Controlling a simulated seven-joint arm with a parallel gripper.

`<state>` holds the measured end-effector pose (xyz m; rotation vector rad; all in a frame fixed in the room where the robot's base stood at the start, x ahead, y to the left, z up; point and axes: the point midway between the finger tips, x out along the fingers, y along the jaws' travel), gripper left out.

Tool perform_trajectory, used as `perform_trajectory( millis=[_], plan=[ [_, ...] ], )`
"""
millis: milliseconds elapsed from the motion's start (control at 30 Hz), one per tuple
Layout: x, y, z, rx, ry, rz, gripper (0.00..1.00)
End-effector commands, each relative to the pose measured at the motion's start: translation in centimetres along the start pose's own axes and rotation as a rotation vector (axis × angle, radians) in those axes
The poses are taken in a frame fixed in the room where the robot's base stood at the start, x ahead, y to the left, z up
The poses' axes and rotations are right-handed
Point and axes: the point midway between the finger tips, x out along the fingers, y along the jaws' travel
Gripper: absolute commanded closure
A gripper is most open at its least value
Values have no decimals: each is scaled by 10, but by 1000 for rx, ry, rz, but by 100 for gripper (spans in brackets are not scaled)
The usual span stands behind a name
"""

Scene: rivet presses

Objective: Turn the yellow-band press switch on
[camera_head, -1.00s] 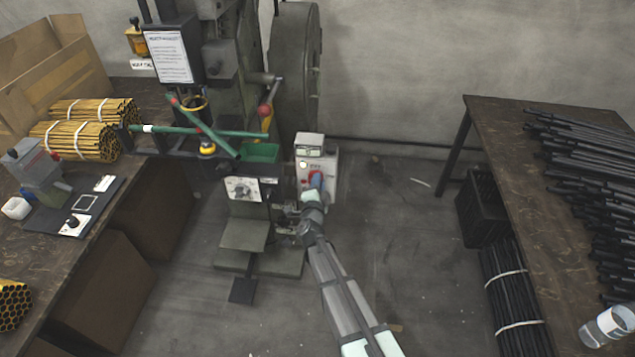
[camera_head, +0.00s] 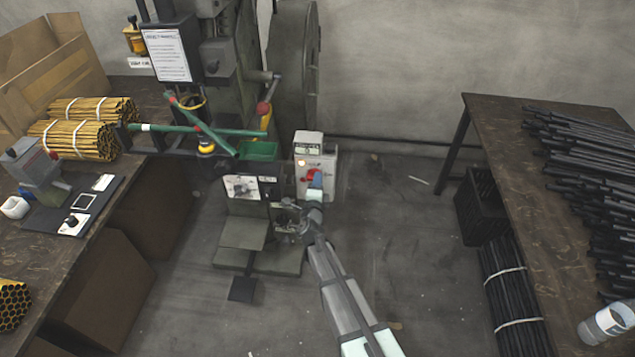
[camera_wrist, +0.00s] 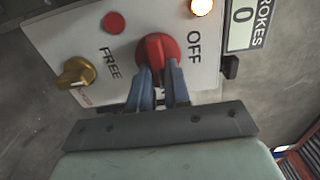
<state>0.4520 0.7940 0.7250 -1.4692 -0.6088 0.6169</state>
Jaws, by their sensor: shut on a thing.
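The press control box (camera_head: 325,160) is a light panel beside the green press (camera_head: 240,80). Its red rotary switch (camera_wrist: 157,47) sits between the printed words FREE and OFF in the wrist view, and also shows in the head view (camera_head: 311,175). My gripper (camera_wrist: 159,68) has its two blue fingers shut on the red switch, one on each side; in the head view it (camera_head: 317,184) is at the box's front. The fingers hide the switch's lower part. A yellow band (camera_head: 206,148) shows on the press's left side.
A lamp (camera_wrist: 202,6) glows above the switch, beside a counter (camera_wrist: 242,18) reading 0. A gold knob (camera_wrist: 77,73) and a red button (camera_wrist: 114,22) are to the left. A table (camera_head: 490,130) with dark rods stands at right; the floor between is open.

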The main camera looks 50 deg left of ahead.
Motion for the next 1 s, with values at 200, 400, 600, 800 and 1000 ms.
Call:
perform_trajectory(
  millis=[200, 400, 600, 800, 1000],
  plan=[
    [0, 0, 0, 5, 1, 1, 100],
    [0, 0, 0, 4, 0, 1, 72],
    [0, 0, 0, 2, 0, 0, 57],
    [-1, 0, 0, 2, 0, 0, 57],
    [-18, -1, 0, 1, -1, 1, 57]
  ],
)
